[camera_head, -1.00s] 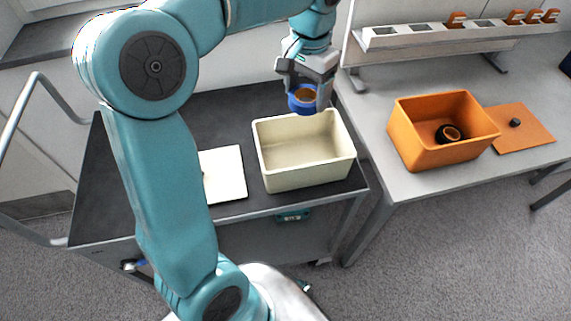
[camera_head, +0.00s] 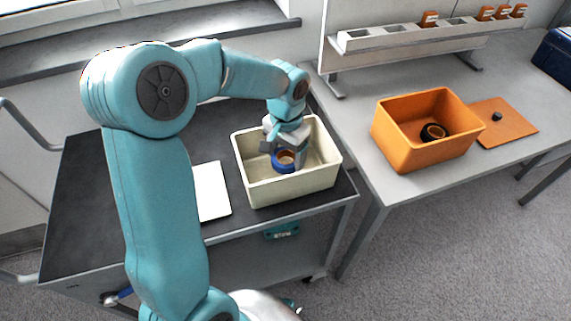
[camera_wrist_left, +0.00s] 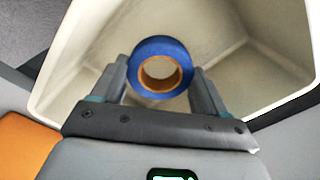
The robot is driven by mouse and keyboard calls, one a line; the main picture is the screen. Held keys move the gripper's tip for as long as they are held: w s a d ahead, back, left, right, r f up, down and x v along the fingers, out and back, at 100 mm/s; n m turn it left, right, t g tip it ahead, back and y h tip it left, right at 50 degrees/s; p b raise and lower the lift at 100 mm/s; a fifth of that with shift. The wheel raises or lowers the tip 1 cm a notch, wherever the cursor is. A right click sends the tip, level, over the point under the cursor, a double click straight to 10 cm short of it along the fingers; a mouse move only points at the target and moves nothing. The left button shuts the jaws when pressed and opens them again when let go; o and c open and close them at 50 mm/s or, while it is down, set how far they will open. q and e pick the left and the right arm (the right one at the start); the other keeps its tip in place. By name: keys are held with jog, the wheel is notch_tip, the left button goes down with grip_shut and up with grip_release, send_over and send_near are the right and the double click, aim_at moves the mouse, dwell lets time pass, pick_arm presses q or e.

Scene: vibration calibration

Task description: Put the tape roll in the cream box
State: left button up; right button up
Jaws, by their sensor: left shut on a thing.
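The tape roll (camera_head: 285,160) is blue with an orange-brown core. It is inside the walls of the cream box (camera_head: 290,192), which stands open on the dark cart. My left gripper (camera_head: 287,155) reaches down into the box and is shut on the roll. In the left wrist view the roll (camera_wrist_left: 160,83) sits between the two fingers (camera_wrist_left: 160,85), with the cream box (camera_wrist_left: 85,40) around and below it. I cannot tell whether the roll touches the box floor. My right gripper is not in view.
A white lid-like panel (camera_head: 211,190) lies on the cart (camera_head: 85,215) left of the box. On the grey table (camera_head: 365,130) to the right stand an orange box (camera_head: 425,158) holding a black ring (camera_head: 434,132), an orange lid (camera_head: 510,128) and a white rack (camera_head: 385,38).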

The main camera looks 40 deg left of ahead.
aim_at(286, 157)
pick_arm(q)
notch_tip(286, 157, down, 4)
jog(key=shift+s+r, duration=0.1)
jog(key=shift+b, duration=0.35)
jog(key=o, duration=1.1)
jog(key=shift+f, duration=0.25)
jog(key=shift+c, duration=0.2)
jog(key=shift+r, duration=0.1)
jog(key=shift+r+p, duration=0.3)
notch_tip(286, 157, up, 12)
jog(key=shift+f+p, duration=0.15)
jog(key=shift+p, duration=0.6)
